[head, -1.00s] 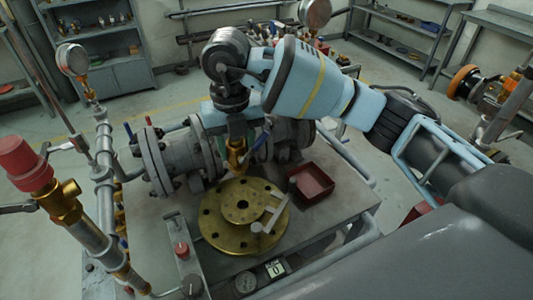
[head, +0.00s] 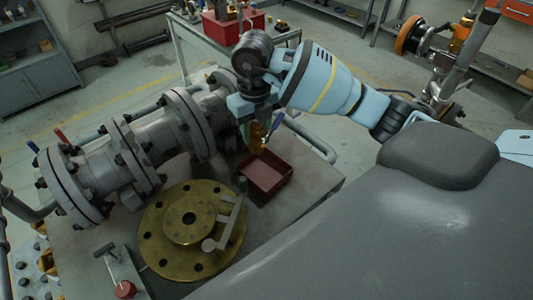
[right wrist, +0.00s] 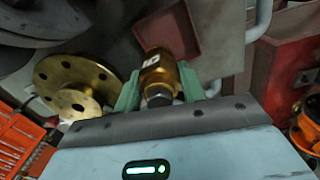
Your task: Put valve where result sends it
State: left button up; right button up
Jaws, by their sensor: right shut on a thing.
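My right gripper (head: 252,120) is shut on a small brass valve (head: 259,138) with a blue lever (head: 275,125). The valve hangs upright near the back edge of the shallow red tray (head: 281,181), seemingly above the table; its exact height is unclear. In the right wrist view the green fingers clasp both sides of the valve (right wrist: 158,72), and the tray (right wrist: 168,30) shows just beyond it, empty where visible. The round brass flange fixture (head: 165,238) with a grey T-shaped clamp handle (head: 226,222) stands left of the tray, empty. My left gripper is out of view.
A large grey flanged pipe (head: 155,135) runs along the table's back left. A small plate with a red knob (head: 124,290) sits at the front left. A bigger red box (head: 225,27) stands on a cart behind. The table's right edge (head: 318,185) is clear.

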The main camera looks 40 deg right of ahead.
aim_at(257, 147)
jog(key=shift+f, duration=3)
jog(key=shift+f, duration=0.1)
jog(key=shift+f, duration=1.8)
jog(key=o, duration=1.3)
jog(key=shift+f, duration=0.1)
notch_tip(257, 147, up, 11)
jog(key=shift+f, duration=0.2)
jog(key=shift+r, duration=0.8)
